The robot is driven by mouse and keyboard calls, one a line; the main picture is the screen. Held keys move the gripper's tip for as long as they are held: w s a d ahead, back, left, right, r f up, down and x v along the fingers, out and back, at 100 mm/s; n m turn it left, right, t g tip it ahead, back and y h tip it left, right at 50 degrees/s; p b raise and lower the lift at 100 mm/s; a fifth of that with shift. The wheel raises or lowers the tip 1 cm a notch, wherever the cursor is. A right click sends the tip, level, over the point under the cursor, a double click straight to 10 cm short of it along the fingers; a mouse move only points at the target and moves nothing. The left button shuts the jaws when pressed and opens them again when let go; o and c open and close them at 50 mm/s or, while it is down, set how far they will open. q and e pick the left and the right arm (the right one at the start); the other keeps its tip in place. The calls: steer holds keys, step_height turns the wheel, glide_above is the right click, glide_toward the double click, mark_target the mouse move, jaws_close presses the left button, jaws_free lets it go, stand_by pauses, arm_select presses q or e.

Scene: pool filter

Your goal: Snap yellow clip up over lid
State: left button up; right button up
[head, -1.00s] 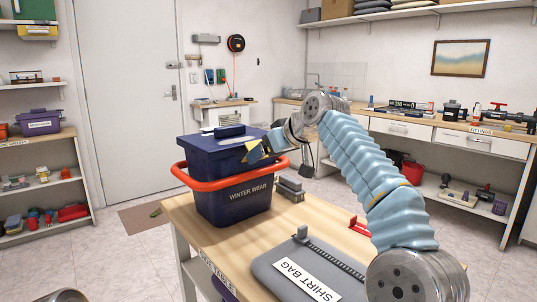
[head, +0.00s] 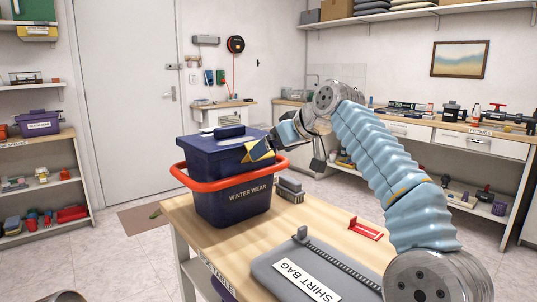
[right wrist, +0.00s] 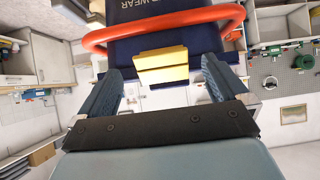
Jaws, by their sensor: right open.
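The dark blue bin (head: 233,203), labelled WINTER WEAR, stands upright on the table with its blue lid (head: 215,147) on top. The yellow clip (head: 259,151) is at the lid's rim on the bin's right side, its plate slanting outward. My right gripper (head: 275,140) is open and empty, just right of the clip. In the right wrist view the clip (right wrist: 162,65) lies ahead, in the gap between the two blue fingers, with no visible contact. Whether the clip is hooked over the lid cannot be told. My left gripper is not in view.
A red-orange handle (head: 225,186) loops around the bin's front. A grey shirt bag (head: 285,270) lies at the table's front; a dark grey block (head: 290,187) and a red bracket (head: 366,229) lie right of the bin. Bare wood (head: 315,210) is free between them.

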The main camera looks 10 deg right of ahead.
steer(key=v, duration=1)
steer(key=shift+s, duration=0.1)
